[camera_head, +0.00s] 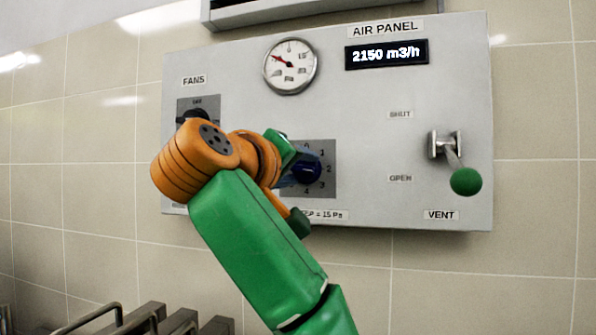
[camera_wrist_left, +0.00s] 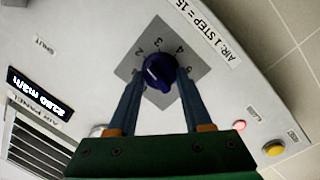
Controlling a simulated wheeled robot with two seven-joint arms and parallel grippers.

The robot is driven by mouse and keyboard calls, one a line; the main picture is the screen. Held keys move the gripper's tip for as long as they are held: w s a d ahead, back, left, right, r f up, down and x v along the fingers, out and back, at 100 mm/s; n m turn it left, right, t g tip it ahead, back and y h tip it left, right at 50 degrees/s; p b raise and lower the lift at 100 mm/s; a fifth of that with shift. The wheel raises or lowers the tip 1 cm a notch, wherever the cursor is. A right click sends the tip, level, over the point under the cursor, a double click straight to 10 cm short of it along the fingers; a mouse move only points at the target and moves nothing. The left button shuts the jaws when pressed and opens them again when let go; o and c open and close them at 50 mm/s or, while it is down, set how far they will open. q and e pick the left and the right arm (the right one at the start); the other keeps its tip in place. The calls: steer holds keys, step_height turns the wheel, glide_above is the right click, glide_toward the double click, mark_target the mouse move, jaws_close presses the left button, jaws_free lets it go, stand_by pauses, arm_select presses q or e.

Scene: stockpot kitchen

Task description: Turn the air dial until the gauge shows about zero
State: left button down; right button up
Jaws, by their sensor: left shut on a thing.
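The air dial (camera_head: 306,168) is a dark blue round knob on a grey numbered plate, low in the middle of the panel. It also shows in the left wrist view (camera_wrist_left: 158,72). My left gripper (camera_wrist_left: 160,78) is shut on the dial, with one finger on each side of it. In the head view my left gripper (camera_head: 292,172) reaches it from the left, and part of the plate is hidden. The round white gauge (camera_head: 290,65) is above the dial. Its red needle points up and left, left of the top of the scale. My right gripper is not in view.
The display (camera_head: 387,53) reads 2150 m3/h. The vent lever (camera_head: 465,180) with its green ball hangs downward at the right. The fan switch (camera_head: 192,118) is partly behind my arm. Metal rails (camera_head: 90,318) stand at lower left.

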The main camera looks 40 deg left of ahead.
arm_select(q)
steer(key=m, duration=0.3)
steer(key=shift+r+g+b, duration=0.1)
steer(key=shift+g+b, duration=0.2)
steer(key=shift+b, duration=0.05)
steer(key=shift+r+m+b, duration=0.2)
steer(key=shift+m+b, duration=0.1)
steer(key=shift+m, duration=1.4)
steer(key=c, duration=0.7)
jaws_free()
steer(key=o, duration=0.4)
steer(key=shift+w+f, duration=0.1)
